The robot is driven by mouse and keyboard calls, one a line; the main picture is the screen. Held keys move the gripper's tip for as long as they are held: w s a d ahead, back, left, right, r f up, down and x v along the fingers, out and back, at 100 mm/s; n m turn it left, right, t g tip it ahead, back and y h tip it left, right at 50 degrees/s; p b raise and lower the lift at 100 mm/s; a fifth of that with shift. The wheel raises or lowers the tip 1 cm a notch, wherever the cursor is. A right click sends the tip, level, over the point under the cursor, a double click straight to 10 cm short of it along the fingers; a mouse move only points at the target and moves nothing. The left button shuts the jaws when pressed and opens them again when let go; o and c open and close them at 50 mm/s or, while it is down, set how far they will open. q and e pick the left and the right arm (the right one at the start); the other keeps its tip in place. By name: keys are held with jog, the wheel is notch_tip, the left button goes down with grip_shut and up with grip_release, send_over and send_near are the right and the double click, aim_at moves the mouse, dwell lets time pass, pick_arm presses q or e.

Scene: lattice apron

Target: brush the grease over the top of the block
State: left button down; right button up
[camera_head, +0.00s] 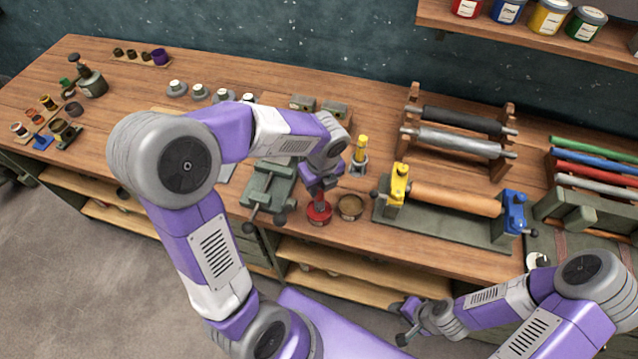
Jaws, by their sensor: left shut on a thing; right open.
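My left gripper (321,187) points down above the red tin (318,213) near the bench's front edge. It is shut on a thin tool, likely the brush, whose lower end is at the tin's opening; fingers and tin hide most of it. An open brown tin (350,207) stands just right of the red one. To the right, a yellow block (399,185) and a blue block (514,212) stand at the ends of a copper roller (455,199); I cannot tell which block is meant. My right gripper (406,322) is open and empty, in front of the bench.
A green vise (268,187) stands left of the tins. A yellow-topped bottle (361,150) stands behind them. A rack with dark and grey rollers (460,142) is at the back right. Coloured rods (595,165) lie on a rack at the far right.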

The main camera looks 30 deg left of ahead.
pick_arm(q)
jog(key=shift+f+b, duration=0.35)
jog(key=shift+f, duration=0.15)
dwell(0.3)
jog(key=shift+f, duration=0.1)
dwell(1.0)
notch_tip(320, 180, up, 7)
jog(key=p, duration=0.7)
dwell(0.4)
dwell(0.5)
